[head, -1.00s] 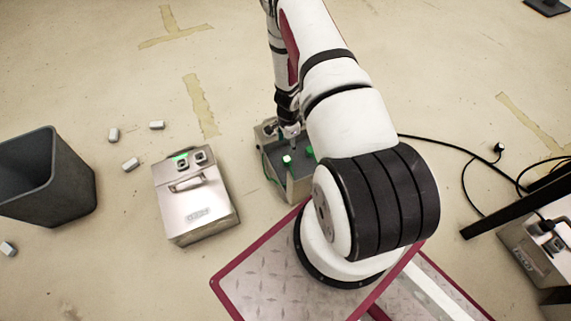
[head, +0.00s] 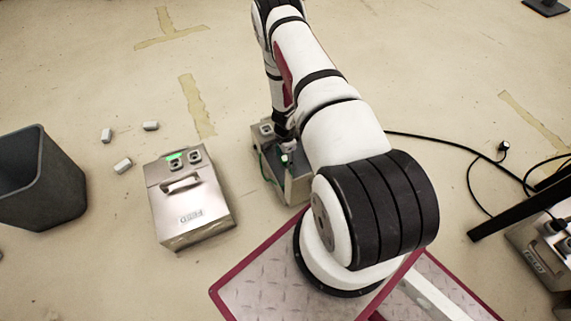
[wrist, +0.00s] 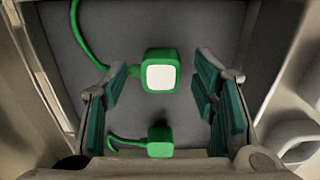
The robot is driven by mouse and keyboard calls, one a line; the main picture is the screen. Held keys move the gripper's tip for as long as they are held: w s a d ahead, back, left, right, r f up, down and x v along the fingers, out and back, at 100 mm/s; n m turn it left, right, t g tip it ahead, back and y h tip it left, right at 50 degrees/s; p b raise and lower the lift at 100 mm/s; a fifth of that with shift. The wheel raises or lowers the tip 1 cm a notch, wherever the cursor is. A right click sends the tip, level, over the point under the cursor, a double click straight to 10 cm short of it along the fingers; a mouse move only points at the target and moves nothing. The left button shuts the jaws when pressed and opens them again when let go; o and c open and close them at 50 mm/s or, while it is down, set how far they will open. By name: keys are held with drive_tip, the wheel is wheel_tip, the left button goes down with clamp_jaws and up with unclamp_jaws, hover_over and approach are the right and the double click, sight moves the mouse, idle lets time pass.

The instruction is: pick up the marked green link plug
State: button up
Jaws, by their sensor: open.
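In the wrist view a green plug with a bright white square face (wrist: 161,76) sits between the open fingers of my gripper (wrist: 160,84), with a gap on each side. A green cable runs from it to the upper left. A second green plug (wrist: 160,141), without a white face, sits lower in the picture with its own cable. In the head view my gripper (head: 284,143) is down at the open metal box (head: 298,188), and a small part of a plug (head: 285,160) shows just below it. My arm hides much of the box.
A closed metal case with a handle (head: 190,205) stands left of the open box. A dark bin (head: 40,180) and several small pale blocks (head: 123,166) are further left. Black cables (head: 455,145) and another metal box (head: 540,255) lie right.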

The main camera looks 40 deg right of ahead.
sight(285, 158)
drive_tip(key=c, duration=1.3)
drive_tip(key=shift+o, duration=0.2)
drive_tip(key=shift+r, duration=0.1)
wheel_tip(285, 158, up, 17)
drive_tip(key=p, duration=0.9)
drive_tip(key=shift+w+a, duration=0.1)
drive_tip(key=w+a, duration=0.7)
drive_tip(key=a, duration=0.2)
drive_tip(key=shift+w, duration=0.2)
drive_tip(key=shift+a, duration=0.15)
drive_tip(key=w+a+b, duration=0.2)
drive_tip(key=w+a, duration=0.5)
drive_tip(key=a, duration=0.2)
drive_tip(key=shift+w, duration=0.25)
